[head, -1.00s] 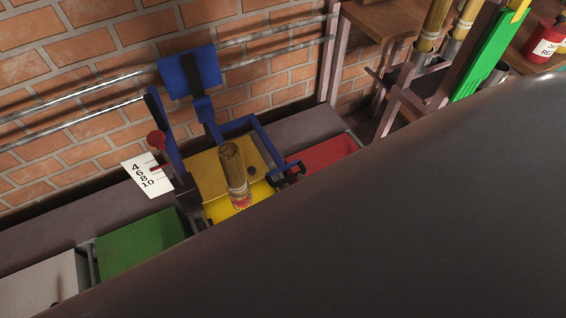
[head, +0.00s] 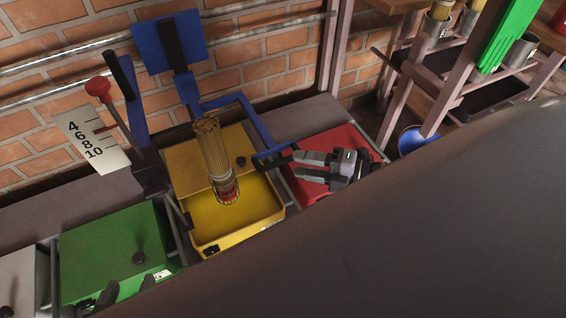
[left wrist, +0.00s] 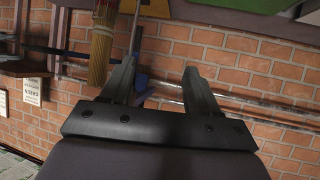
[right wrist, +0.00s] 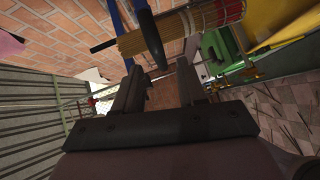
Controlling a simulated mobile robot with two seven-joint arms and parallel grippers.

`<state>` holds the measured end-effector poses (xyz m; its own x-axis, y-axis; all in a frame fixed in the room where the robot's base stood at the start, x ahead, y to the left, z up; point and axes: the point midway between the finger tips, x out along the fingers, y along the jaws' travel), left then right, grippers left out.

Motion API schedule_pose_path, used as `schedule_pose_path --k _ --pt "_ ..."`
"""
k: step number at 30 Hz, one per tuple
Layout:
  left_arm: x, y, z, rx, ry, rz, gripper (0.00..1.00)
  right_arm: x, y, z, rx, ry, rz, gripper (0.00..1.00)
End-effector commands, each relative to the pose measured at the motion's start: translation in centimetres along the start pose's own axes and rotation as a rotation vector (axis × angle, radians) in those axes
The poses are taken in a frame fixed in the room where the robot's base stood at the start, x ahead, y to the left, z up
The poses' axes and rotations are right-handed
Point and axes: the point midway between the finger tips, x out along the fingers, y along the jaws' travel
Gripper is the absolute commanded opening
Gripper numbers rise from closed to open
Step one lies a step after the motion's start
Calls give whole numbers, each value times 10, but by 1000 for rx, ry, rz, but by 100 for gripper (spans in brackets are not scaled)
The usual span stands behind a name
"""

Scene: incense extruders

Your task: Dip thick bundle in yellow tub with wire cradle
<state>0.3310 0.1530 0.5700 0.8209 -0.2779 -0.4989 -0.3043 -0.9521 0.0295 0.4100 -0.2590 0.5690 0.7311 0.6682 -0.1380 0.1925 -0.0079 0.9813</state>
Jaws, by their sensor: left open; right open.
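The thick bundle (head: 212,150) of tan sticks stands tilted above the yellow tub (head: 262,210). Its lower end sits in a wire cradle (head: 227,192) with red showing inside; I cannot tell whether it touches the tub's contents. The bundle (right wrist: 160,38) and cradle (right wrist: 222,14) also show in the right wrist view. My right gripper (head: 297,164) is open and empty over the red tub, beside the dark handle (head: 270,160) of the blue frame; the handle (right wrist: 150,40) shows just beyond its fingers. My left gripper (head: 118,290) is open and empty over the green tub.
A blue frame (head: 250,118) surrounds the back of the yellow tub. A red-knobbed lever (head: 98,88) stands beside a number scale (head: 90,140). The green tub (head: 110,245) is left, the red tub (head: 340,143) right. A brick wall stands behind; a rack with metal cups (head: 520,48) is far right.

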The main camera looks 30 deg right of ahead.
Motion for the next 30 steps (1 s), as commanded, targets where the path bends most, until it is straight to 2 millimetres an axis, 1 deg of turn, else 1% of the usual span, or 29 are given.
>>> schedule_pose_path --k 1,6,12,17,24,25,26,27,28,30 --pt "1 1 0 2 3 2 60 8 0 0 -1 0 3 41" --pt "2 3 -2 7 13 7 60 31 0 0 0 -1 3 41" --pt "2 5 -4 11 22 11 60 50 0 0 2 -2 2 41" --pt "2 5 -5 12 24 12 60 55 0 0 3 -2 1 41" --pt "2 5 -5 12 24 12 60 55 0 0 3 -2 0 41" --pt "2 5 -5 12 24 13 60 55 0 0 3 -2 0 34" --pt "2 5 -5 12 24 13 60 55 0 0 3 -2 0 24" --pt "2 5 -5 12 24 13 60 55 0 0 3 -2 0 11" --pt "2 5 -5 12 24 13 60 55 0 0 3 -2 0 2" --pt "2 5 -5 12 24 13 60 55 0 0 3 -2 0 0"
